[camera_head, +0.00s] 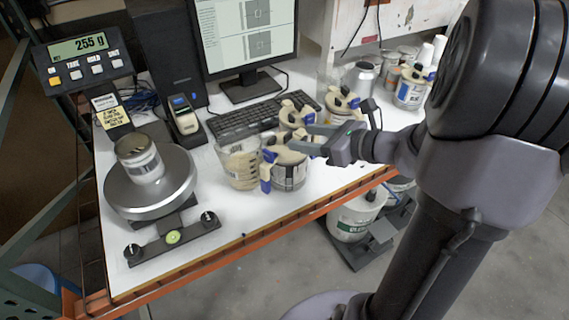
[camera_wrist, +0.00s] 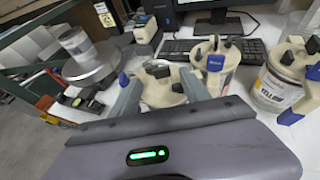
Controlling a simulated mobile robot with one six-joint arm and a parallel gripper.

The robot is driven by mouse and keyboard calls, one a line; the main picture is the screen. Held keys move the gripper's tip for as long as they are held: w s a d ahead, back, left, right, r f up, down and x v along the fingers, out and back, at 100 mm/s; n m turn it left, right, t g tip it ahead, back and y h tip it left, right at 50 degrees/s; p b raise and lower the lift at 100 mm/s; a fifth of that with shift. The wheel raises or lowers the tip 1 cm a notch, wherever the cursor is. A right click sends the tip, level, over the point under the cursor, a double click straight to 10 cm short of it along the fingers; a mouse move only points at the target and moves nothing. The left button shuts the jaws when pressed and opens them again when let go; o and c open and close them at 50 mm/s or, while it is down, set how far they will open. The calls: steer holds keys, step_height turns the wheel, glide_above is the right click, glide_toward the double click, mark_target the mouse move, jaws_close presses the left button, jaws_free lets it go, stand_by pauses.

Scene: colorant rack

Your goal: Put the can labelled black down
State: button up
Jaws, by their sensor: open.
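A can with a beige lid and blue clamp parts (camera_head: 290,174) stands upright on the white table near its front edge. Its label is too small to read, so I cannot confirm that it is the black one. My gripper (camera_head: 312,142) is at the lid's height, its fingers reaching in from the right. In the wrist view my gripper (camera_wrist: 160,82) is open, with one finger on each side of the beige lid (camera_wrist: 162,92). I cannot tell whether the fingers touch it. The lid hides most of the can's body there.
A clear beaker (camera_head: 238,165) stands close on the left. A scale (camera_head: 150,190) holds a small can (camera_head: 140,158); its display (camera_head: 85,47) reads 255 g. Other lidded cans stand close behind, and a yellow-labelled can (camera_wrist: 280,88) is to the right. The keyboard (camera_head: 250,118) lies behind.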

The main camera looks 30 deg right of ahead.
mark_target(289, 135)
steer(key=b+x, duration=0.2)
steer(key=x, duration=0.4)
steer(key=shift+w+f, duration=0.1)
steer(key=shift+w, duration=0.2)
jaws_close()
stand_by(0.9)
